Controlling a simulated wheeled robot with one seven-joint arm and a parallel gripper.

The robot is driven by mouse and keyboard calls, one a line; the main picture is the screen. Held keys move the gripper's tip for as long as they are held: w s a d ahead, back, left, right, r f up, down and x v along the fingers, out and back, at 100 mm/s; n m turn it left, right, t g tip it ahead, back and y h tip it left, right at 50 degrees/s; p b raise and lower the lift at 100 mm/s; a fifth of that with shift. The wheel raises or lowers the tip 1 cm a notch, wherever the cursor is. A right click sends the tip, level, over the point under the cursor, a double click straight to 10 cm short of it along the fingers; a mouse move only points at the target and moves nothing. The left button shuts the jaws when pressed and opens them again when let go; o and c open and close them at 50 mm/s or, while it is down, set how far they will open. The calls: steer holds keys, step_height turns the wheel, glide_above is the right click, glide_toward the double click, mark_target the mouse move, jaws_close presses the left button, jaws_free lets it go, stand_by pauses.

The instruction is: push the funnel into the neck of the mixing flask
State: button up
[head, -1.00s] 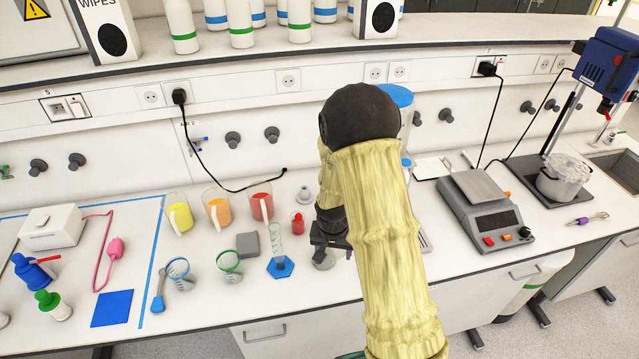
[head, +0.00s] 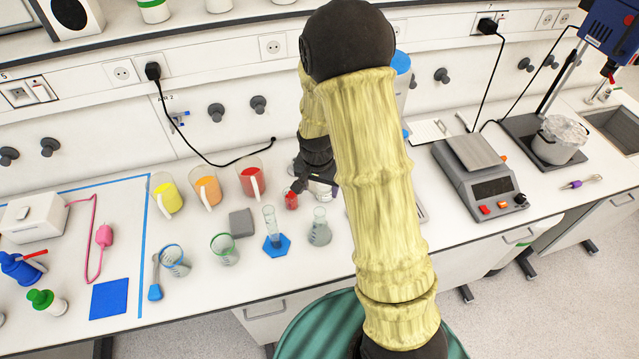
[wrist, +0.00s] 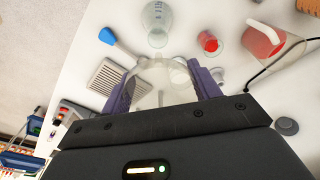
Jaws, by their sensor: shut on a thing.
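My gripper (wrist: 163,92) is shut on a clear funnel (wrist: 160,74), which shows faintly between its two purple fingers in the wrist view. In the head view my gripper (head: 314,184) is small and partly behind my arm; a pale edge there may be the funnel. The mixing flask (head: 319,229), a clear conical one, stands upright on the bench in front of my gripper. A clear vessel, likely this flask (wrist: 157,20), shows beyond the fingers in the wrist view. The funnel appears apart from the flask; its stem cannot be made out.
A measuring cylinder (head: 270,228) on a blue foot and a small red bottle (head: 291,200) stand close left of the flask. Beakers (head: 224,247) and coloured jugs (head: 251,181) are further left. A scale (head: 480,180) stands right.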

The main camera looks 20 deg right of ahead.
mark_target(320, 200)
steer(key=shift+f, duration=0.1)
steer(key=shift+f+b, duration=1.65)
steer(key=shift+f, duration=0.5)
steer(key=shift+f+b, duration=1.8)
steer(key=shift+f, duration=0.45)
stand_by(0.3)
steer(key=o, duration=1)
steer(key=shift+o, duration=0.2)
steer(key=r+b, duration=0.1)
steer(key=r, duration=0.4)
steer(key=s+r+b, duration=0.1)
steer(key=r, duration=0.5)
steer(key=a+r+b, duration=0.1)
steer(key=r, duration=0.5)
steer(key=shift+s+a+r, duration=0.1)
steer(key=shift+s+r, duration=0.1)
steer(key=shift+s, duration=0.2)
steer(key=s+f+n, duration=0.3)
steer(key=s, duration=0.3)
steer(key=s+d+f+n+t, duration=0.1)
steer(key=s+f+n, duration=0.2)
steer(key=s, duration=0.3)
steer(key=shift+s+n+y, duration=0.35)
steer(key=shift+n+y, duration=0.05)
